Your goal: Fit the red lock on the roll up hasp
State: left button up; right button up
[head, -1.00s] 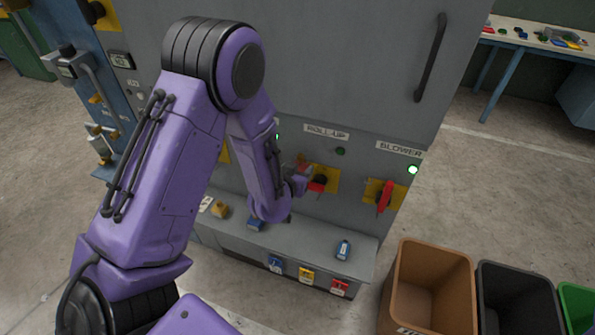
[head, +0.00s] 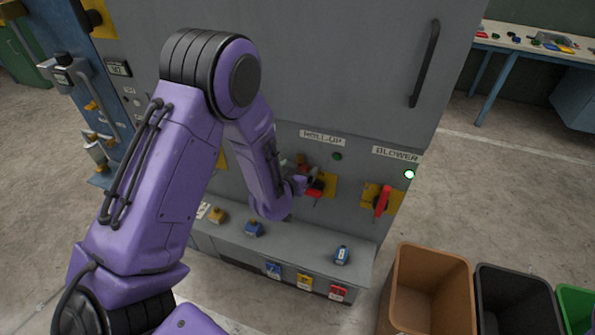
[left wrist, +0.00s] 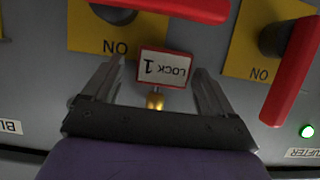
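The red lock shows in the left wrist view as a red-edged tag marked LOCK 1 (left wrist: 165,68), upside down, with a brass part beside it. It lies between the two fingers of my left gripper (left wrist: 158,78). The fingers stand apart, with a gap at the tag's left side, so the gripper looks open. In the head view my left gripper (head: 301,184) is at the roll-up switch. The red roll-up handle (left wrist: 175,8) lies level across its yellow plate (left wrist: 118,32). I cannot make out the hasp or whether the lock is on it. My right gripper is out of view.
The blower switch has an upright red handle (head: 382,201) and a lit green lamp (head: 409,174). A yellow lock (head: 217,215), a blue lock (head: 254,228) and another blue lock (head: 342,255) stand on the grey ledge (head: 300,250). A brown bin (head: 432,255) stands at the right.

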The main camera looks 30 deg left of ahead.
pick_arm(q)
jog(key=shift+s+d, duration=0.1)
jog(key=shift+s, duration=0.15)
jog(key=p+v, duration=0.1)
jog(key=v, duration=0.9)
jog(key=shift+r, duration=0.15)
